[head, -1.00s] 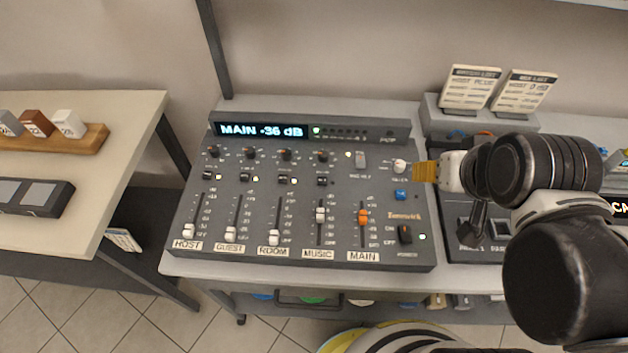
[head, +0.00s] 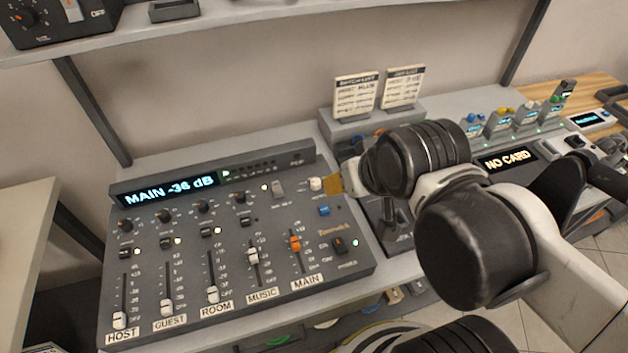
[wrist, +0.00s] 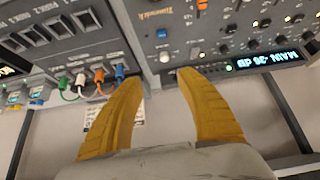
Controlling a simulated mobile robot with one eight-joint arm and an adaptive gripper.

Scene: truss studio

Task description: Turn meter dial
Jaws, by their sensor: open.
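The mixing console (head: 330,275) has a display (head: 170,190) reading "MAIN -36 dB". A small white knob (head: 316,184) is at its upper right, above a blue button (head: 323,210); its label is too small to read, so I cannot tell if it is the meter dial. My gripper (head: 333,184) is close to the right of this knob in the head view. In the wrist view, the yellow fingers (wrist: 160,78) are open and empty, and the white knob (wrist: 166,57) lies just beyond the gap between their tips. No contact shows.
Several dark knobs and faders, including the orange MAIN fader (head: 295,243), fill the console. Two cards (head: 356,92) stand behind. A panel with plugged cables (wrist: 90,82) adjoins the console. A shelf (head: 130,30) holds a black device with a dial (head: 25,17).

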